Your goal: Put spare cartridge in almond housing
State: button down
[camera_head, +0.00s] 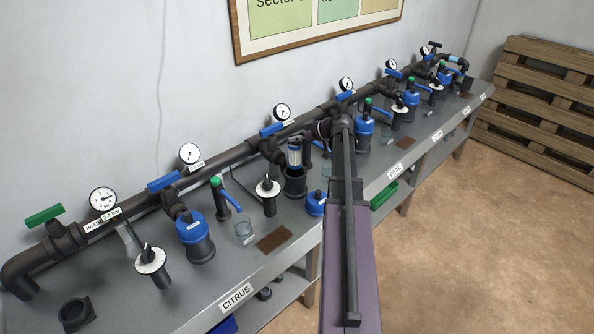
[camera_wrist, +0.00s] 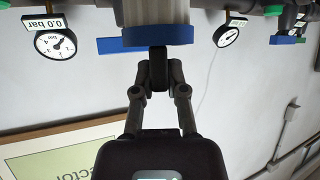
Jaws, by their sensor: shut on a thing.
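In the head view the cartridge (camera_head: 295,157) is pale with a blue top and stands upright at the mouth of an open dark housing (camera_head: 295,186). I cannot tell how far its lower end is inside. My fingers are hard to make out in the head view. This housing's bench label is not visible, so I cannot read whether it is almond.
A blue cap (camera_head: 316,204) lies on the bench right of the open housing. Closed blue housings stand at the CITRUS (camera_head: 196,238) and PEAR (camera_head: 363,131) stations. Pipework with gauges (camera_head: 282,112) and blue handles runs behind. A clear cup (camera_head: 244,231) and brown mat (camera_head: 273,240) are nearby.

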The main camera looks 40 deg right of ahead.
aim_at(295, 165)
jog(key=shift+f+b, duration=3.7)
jog(key=shift+f, duration=0.4)
jog(key=shift+f+b, duration=2.2)
jog(key=shift+b, duration=0.05)
jog(key=shift+f, duration=0.2)
jog(key=c, duration=0.7)
grip_release()
jog(key=shift+r, duration=0.25)
